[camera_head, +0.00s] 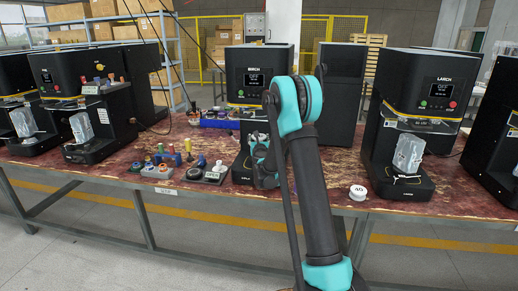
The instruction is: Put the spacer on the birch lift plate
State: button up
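The machine labelled BIRCH (257,71) stands at the back middle of the bench. Its black lower base (241,176) shows only at the left edge; my arm and gripper hide the rest, so the lift plate is not clear. My gripper (264,178) is at the front of this machine, low over its base. Its fingers are small and partly covered by my arm, so I cannot tell if they are open or hold anything. A white round disc with dark marking (357,193), possibly the spacer, lies on the bench to the right of my arm, apart from the gripper.
The LARCH machine (440,100) stands at right with a clear pouch (408,153) on its plate. More black machines stand at left. Small trays with coloured pieces (175,160) and dark round parts (203,172) lie left of the gripper. A blue bin (215,121) stands behind.

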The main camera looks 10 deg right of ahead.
jog(key=shift+w+f, duration=0.15)
jog(key=shift+f, duration=2.5)
jog(key=shift+f, duration=0.15)
jog(key=o, duration=1.4)
jog(key=shift+c, duration=0.2)
